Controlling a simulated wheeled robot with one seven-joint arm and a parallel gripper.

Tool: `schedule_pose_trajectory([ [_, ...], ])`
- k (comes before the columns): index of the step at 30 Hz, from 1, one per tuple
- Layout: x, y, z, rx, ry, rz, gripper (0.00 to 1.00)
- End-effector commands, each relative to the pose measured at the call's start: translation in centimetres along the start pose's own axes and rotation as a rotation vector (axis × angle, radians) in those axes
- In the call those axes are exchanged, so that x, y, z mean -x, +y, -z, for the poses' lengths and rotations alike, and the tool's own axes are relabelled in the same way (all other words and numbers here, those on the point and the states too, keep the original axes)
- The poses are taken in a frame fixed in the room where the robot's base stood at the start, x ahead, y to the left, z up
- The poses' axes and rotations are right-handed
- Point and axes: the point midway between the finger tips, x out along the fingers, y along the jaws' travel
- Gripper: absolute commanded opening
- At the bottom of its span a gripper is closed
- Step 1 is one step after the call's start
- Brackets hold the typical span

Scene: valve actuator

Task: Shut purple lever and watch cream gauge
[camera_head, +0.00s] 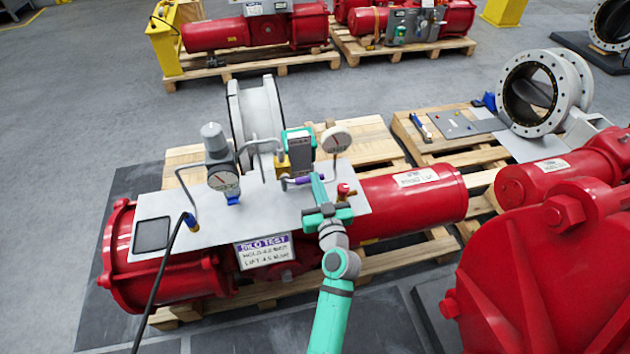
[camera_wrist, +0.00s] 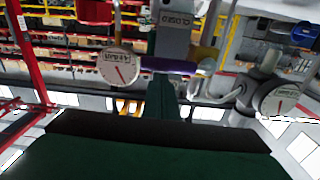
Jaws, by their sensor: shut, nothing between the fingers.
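The purple lever (camera_head: 303,180) lies roughly level beside a yellow valve body (camera_head: 281,164) on the grey panel. It also shows in the wrist view (camera_wrist: 168,65) as a purple bar just beyond my fingertips. The cream gauge (camera_head: 336,140) stands up behind and right of the lever, its needle visible; its scale is too small to read. In the wrist view, which looks upside down, this gauge (camera_wrist: 118,67) sits left of the lever. My gripper (camera_head: 318,184) is shut and empty with its tip close to the lever; I cannot tell whether they touch.
A second gauge (camera_head: 223,178) on a grey regulator stands left, with bent pipes between. A teal-edged box (camera_head: 299,150) rises behind the lever. A small red fitting (camera_head: 344,190) is right of my gripper. A large red actuator (camera_head: 550,265) fills the right foreground.

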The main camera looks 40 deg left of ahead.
Motion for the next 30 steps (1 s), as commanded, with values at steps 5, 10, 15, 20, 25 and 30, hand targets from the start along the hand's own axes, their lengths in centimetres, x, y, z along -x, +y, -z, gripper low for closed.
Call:
schedule_pose_trajectory([
  [5,0.1,-0.3,-1.3,-0.005,-0.025,0.005,0.0],
  [10,0.1,-0.3,-1.0,-0.005,-0.025,0.006,0.0],
  [15,0.6,-0.1,1.4,0.0,-0.015,0.002,0.0],
  [20,2.1,0.0,3.6,-0.004,-0.008,-0.003,0.0],
  [25,5.8,0.2,3.8,-0.002,-0.004,-0.006,0.0],
  [30,8.7,0.1,3.9,-0.001,-0.002,-0.004,0.0],
])
